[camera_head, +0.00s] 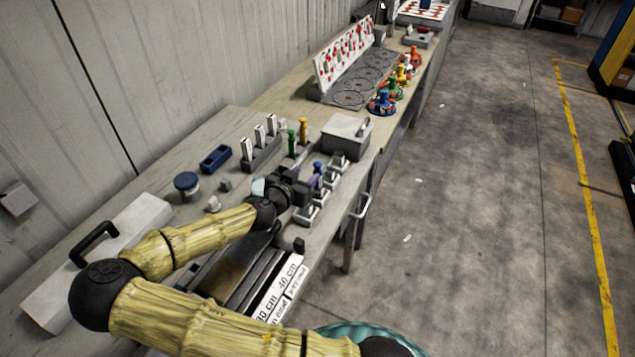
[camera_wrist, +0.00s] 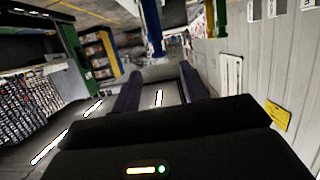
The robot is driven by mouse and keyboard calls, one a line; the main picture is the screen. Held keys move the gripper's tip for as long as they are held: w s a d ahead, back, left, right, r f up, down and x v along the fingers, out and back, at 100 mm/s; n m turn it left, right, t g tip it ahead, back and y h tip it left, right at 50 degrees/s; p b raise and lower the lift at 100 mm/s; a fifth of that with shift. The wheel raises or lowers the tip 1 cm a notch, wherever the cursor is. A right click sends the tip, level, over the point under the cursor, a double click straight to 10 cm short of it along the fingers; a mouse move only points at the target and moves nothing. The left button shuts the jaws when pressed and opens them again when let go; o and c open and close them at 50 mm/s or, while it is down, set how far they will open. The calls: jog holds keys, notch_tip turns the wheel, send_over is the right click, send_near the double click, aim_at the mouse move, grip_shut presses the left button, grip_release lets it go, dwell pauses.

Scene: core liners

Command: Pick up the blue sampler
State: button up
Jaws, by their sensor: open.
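The blue sampler (camera_head: 317,168) shows as a small blue top on the bench in the head view, right by my gripper's fingers (camera_head: 312,183). Its lower part is hidden by the gripper and nearby parts. In the wrist view a blue upright shape (camera_wrist: 153,28), likely the same sampler, hangs beyond the fingertips in the picture's top middle. My gripper (camera_wrist: 158,80) is open, with its two dark purple fingers apart and nothing seen between them. I cannot tell whether a finger touches the sampler.
A grey box (camera_head: 346,134) stands to the right. Several small grey holders (camera_head: 309,215) line the bench's front edge.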

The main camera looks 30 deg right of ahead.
aim_at(317, 166)
jog(key=x, duration=0.2)
jog(key=shift+w+d+p, duration=0.2)
jog(key=shift+d+p, duration=0.15)
jog(key=shift+w+d+f, duration=0.25)
jog(key=shift+w+d, duration=0.05)
jog(key=shift+d, duration=0.05)
jog(key=shift+a, duration=0.1)
jog(key=shift+r, duration=0.1)
jog(key=p+x, duration=0.2)
jog(key=x, duration=0.2)
jog(key=shift+d, duration=0.45)
jog(key=shift+w+d+f, duration=0.1)
jog(key=shift+w+f, duration=0.15)
jog(key=shift+w, duration=0.05)
